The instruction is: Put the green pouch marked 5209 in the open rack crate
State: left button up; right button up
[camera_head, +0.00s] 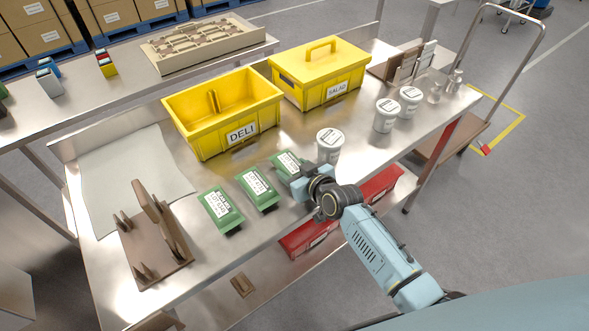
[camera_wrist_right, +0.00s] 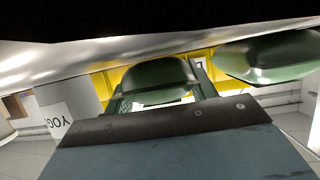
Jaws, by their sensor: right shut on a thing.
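Three green pouches with white labels lie in a row on the steel table: a left one (camera_head: 220,208), a middle one (camera_head: 257,188) and a right one (camera_head: 286,164). The lot numbers are too small to read surely. My right gripper (camera_head: 299,184) is shut on the right pouch at its near end, low at the table. In the right wrist view this pouch (camera_wrist_right: 158,78) is at the jaws, with another green pouch (camera_wrist_right: 270,57) beside it. The open yellow crate marked DELI (camera_head: 205,145) stands behind the pouches, empty apart from a divider. My left gripper is out of view.
A lidded yellow crate marked SALAD (camera_head: 318,78) stands right of the open one. A white tub (camera_head: 329,146) is close to my right gripper. Two more tubs (camera_head: 387,115) stand farther right. A brown spiked rack (camera_head: 152,240) is at the left. Red bins (camera_head: 308,238) sit below.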

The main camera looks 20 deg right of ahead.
jog(key=o, duration=1.4)
jog(key=shift+f, duration=0.1)
